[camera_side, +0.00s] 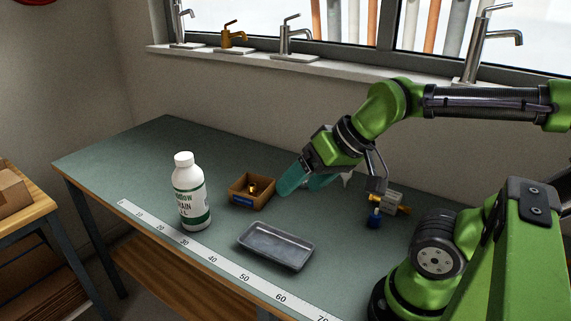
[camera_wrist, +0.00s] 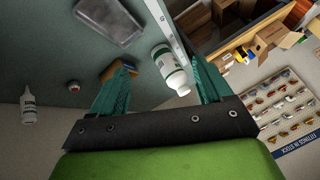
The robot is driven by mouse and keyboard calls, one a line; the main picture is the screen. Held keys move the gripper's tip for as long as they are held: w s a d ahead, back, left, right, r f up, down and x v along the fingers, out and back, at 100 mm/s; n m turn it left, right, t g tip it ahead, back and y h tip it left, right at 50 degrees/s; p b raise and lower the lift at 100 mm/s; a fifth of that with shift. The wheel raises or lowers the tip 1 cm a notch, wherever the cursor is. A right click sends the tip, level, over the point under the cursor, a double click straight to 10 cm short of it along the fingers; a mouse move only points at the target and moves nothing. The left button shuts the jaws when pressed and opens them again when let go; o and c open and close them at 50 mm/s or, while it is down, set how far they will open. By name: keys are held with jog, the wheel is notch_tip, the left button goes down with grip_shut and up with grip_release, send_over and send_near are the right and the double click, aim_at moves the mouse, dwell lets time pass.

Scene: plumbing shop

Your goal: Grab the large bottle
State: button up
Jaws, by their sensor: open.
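The large bottle (camera_side: 190,192) is white with a white cap and a green-banded label. It stands upright on the left part of the bench in the side view. In the wrist view the bottle (camera_wrist: 170,70) shows between my two fingers, farther off. My gripper (camera_side: 292,181) has teal fingers and is to the right of the bottle, beyond the small cardboard box. In the wrist view my gripper (camera_wrist: 160,88) is open, with nothing between the fingertips at close range.
A cardboard box (camera_side: 238,201) with brass fittings stands between bottle and gripper. A grey metal tray (camera_side: 275,261) lies in front, beside a ruler strip (camera_side: 213,260). A smaller white bottle (camera_wrist: 29,106) shows in the wrist view.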

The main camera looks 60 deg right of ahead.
jog(key=o, duration=0.3)
jog(key=shift+o, duration=0.2)
jog(key=n+g+h, duration=0.1)
jog(key=n+h, duration=0.1)
jog(key=n, duration=0.2)
send_near(185, 156)
jog(key=x, duration=0.7)
jog(key=shift+s, duration=0.15)
jog(key=shift+x, duration=2.95)
